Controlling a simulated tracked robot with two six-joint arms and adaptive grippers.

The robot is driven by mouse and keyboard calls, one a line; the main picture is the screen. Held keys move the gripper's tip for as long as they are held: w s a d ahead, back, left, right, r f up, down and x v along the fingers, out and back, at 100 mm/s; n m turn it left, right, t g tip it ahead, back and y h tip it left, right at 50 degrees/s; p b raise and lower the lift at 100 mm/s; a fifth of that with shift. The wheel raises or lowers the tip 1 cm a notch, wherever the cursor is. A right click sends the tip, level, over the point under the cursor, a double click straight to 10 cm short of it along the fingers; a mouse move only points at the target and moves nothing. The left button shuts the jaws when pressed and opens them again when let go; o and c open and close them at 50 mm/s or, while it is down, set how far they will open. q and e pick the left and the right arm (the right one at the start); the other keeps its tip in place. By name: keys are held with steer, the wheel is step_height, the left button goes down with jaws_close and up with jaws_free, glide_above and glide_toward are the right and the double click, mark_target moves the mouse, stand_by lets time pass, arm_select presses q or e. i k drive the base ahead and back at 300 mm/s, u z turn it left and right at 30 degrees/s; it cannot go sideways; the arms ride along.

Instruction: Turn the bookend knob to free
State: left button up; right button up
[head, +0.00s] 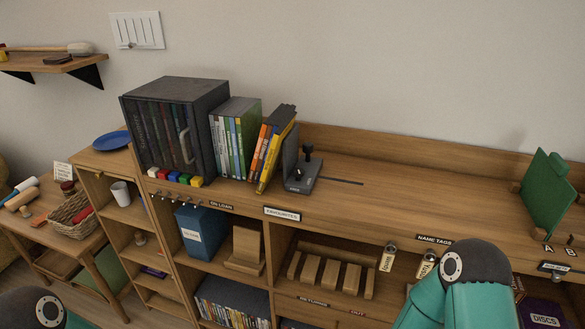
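The grey bookend (292,161) stands upright on the shelf top, at the right end of a row of cases. Its low base reaches right and carries a black knob (308,149) on a short post. A small label sits on the front of the base, too small to read. Yellow and orange cases (268,150) lean beside the bookend's left side. A thin dark slot (345,182) runs right from the base along the shelf top. Neither gripper is in view; only parts of my arms show at the bottom edge, well away from the bookend.
A dark case box (180,90) and upright cases (236,140) stand left of the bookend. Coloured blocks (175,177) lie along the front edge. The shelf top (420,190) is clear to the right, up to a green panel (546,195).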

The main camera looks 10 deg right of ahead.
mark_target(298, 173)
steer(key=z, duration=0.85)
steer(key=i, duration=0.15)
steer(key=u, duration=2.4)
steer(key=k, duration=1.05)
steer(key=z, duration=0.65)
steer(key=i, duration=1)
steer(key=z, duration=0.1)
